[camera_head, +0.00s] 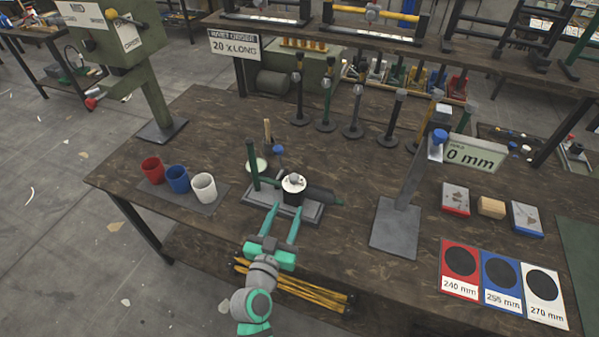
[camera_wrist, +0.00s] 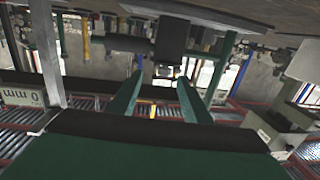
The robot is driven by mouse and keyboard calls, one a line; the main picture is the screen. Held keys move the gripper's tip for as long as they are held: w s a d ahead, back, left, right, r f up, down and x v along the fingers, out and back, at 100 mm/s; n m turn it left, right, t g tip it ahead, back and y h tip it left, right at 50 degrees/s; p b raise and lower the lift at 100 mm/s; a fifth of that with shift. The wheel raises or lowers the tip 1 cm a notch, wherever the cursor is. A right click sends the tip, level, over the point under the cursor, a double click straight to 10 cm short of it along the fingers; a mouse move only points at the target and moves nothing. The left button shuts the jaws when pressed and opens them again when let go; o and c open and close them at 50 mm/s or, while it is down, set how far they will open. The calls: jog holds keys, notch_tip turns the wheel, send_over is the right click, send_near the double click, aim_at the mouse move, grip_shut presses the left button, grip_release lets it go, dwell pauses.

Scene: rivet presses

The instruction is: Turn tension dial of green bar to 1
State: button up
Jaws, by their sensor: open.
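A small press stands on a grey base plate (camera_head: 311,213) at the front middle of the table. It has an upright green bar (camera_head: 252,165) at its left. A round white-and-black dial (camera_head: 293,186) with a grey knob on top stands on the plate beside the bar. I cannot read any number on it. My gripper (camera_head: 289,208) is open and empty at the front of this press, fingers pointing at the dial. The wrist view looks upside down; there the dark dial body (camera_wrist: 171,38) lies beyond and between the fingertips (camera_wrist: 160,80), and the green bar (camera_wrist: 219,68) is to the right.
Red (camera_head: 152,169), blue (camera_head: 178,179) and white (camera_head: 204,188) cups stand left of the press. A grey tilted stand (camera_head: 395,228) rises to its right. Several upright posts stand behind, including a green one (camera_head: 327,103). Colour cards (camera_head: 461,283) lie at the right.

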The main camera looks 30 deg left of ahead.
aim_at(292, 182)
jog(key=x, duration=0.3)
jog(key=r+x, duration=0.1)
jog(key=x, duration=0.3)
jog(key=a+x, duration=0.1)
jog(key=x, duration=0.2)
jog(key=shift+a+r, duration=0.1)
jog(key=shift+r, duration=0.2)
jog(key=shift+w+a, duration=0.3)
jog(key=shift+w, duration=0.45)
jog(key=c, duration=1)
